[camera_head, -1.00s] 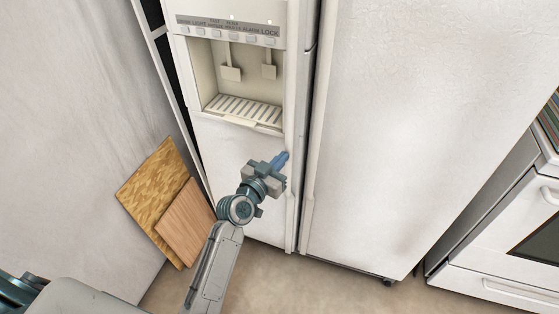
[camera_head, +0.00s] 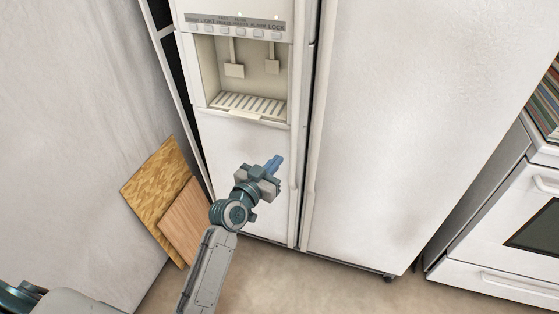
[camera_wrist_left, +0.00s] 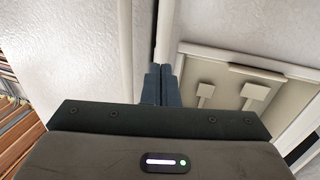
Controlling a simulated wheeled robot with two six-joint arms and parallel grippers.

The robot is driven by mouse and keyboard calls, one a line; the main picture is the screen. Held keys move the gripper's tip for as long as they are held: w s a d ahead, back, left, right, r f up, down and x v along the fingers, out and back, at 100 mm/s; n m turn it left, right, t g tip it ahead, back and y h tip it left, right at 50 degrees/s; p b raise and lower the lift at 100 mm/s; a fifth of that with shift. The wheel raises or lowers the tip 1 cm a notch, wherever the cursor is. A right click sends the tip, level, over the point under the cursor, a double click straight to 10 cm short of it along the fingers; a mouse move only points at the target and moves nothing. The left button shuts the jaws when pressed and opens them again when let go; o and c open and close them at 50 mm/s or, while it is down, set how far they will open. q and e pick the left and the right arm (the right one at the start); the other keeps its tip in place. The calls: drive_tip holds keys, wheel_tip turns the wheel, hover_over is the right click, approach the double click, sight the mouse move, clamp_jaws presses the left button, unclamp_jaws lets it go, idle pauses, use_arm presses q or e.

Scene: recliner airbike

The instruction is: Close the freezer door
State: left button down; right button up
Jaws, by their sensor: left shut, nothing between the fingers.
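The freezer door (camera_head: 225,155) is the narrow white left door with the water and ice dispenser. It looks nearly in line with the wide refrigerator door (camera_head: 400,130) on its right; I cannot tell whether it is fully shut. My left gripper (camera_head: 276,161) is shut and empty, in front of the freezer door's lower part, below the dispenser and left of the door's handle edge. I cannot tell whether it touches the door. In the left wrist view, the shut fingers (camera_wrist_left: 161,85) point toward the seam between the doors, with the dispenser (camera_wrist_left: 240,90) at right. My right gripper is out of view.
Two wooden boards (camera_head: 157,187) lean against the wall (camera_head: 80,120) left of the freezer. A white oven (camera_head: 510,230) stands at the right. Bare floor (camera_head: 290,285) lies in front of the refrigerator.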

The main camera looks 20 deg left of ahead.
use_arm(q)
drive_tip(key=v, duration=0.7)
drive_tip(key=shift+f+b, duration=0.25)
drive_tip(key=shift+b, duration=0.2)
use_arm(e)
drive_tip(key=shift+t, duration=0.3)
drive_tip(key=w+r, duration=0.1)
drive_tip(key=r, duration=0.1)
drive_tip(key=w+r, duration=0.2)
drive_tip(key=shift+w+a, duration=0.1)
use_arm(q)
drive_tip(key=shift+s, duration=0.15)
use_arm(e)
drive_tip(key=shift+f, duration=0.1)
